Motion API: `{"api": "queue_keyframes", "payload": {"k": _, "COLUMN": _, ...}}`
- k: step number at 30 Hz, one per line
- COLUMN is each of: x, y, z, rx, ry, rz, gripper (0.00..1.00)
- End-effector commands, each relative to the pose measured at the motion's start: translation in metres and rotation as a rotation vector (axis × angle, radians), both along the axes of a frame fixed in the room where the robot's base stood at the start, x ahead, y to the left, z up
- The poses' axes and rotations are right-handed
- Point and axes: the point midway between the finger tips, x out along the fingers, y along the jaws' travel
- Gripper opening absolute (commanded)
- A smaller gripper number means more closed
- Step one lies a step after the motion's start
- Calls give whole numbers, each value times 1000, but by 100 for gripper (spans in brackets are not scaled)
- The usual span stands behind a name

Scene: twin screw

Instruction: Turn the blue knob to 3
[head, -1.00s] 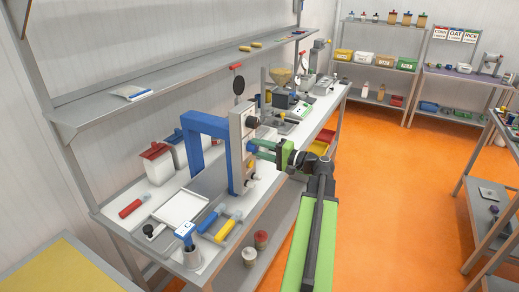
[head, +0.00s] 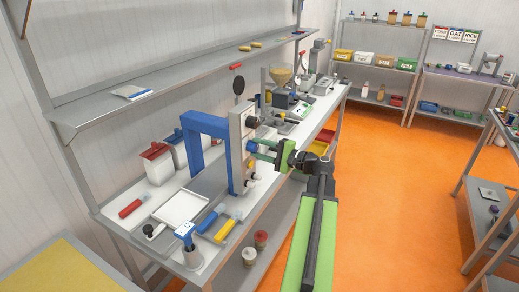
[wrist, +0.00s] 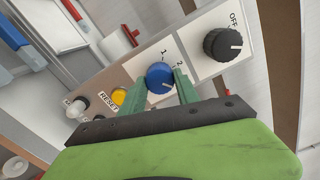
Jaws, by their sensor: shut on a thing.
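The blue knob (wrist: 160,75) sits on a pale control panel (wrist: 205,62). Its white pointer mark shows at its lower right in the wrist view. The labels 1 and 2 show above it and to its upper right; I cannot see a 3. My gripper (wrist: 160,84) has its two green fingers on either side of the knob, shut on it. In the head view the knob (head: 252,147) is partly visible on the upright panel, with my gripper (head: 257,154) reaching it from the right.
A black knob (wrist: 223,44) marked OFF is beside the blue one. A yellow RESET button (wrist: 119,96) is on the other side. The blue press frame (head: 203,124) stands on the bench behind the panel. The orange floor (head: 400,190) to the right is clear.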

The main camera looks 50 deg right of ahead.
Motion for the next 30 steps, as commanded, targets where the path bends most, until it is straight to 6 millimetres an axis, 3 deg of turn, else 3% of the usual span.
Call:
{"api": "queue_keyframes", "payload": {"k": 6, "x": 0, "y": 0, "z": 0, "rx": 1, "ry": 0, "rz": 0, "gripper": 0}}
{"api": "queue_keyframes", "payload": {"k": 7, "x": 0, "y": 0, "z": 0, "rx": 1, "ry": 0, "rz": 0, "gripper": 40}}
{"api": "queue_keyframes", "payload": {"k": 12, "x": 0, "y": 0, "z": 0, "rx": 0, "ry": 0, "rz": 0, "gripper": 59}}
{"api": "queue_keyframes", "payload": {"k": 23, "x": -7, "y": -2, "z": 0, "rx": 0, "ry": 0, "rz": -1, "gripper": 59}}
{"api": "queue_keyframes", "payload": {"k": 30, "x": -63, "y": -16, "z": 0, "rx": 0, "ry": 1, "rz": -5, "gripper": 59}}
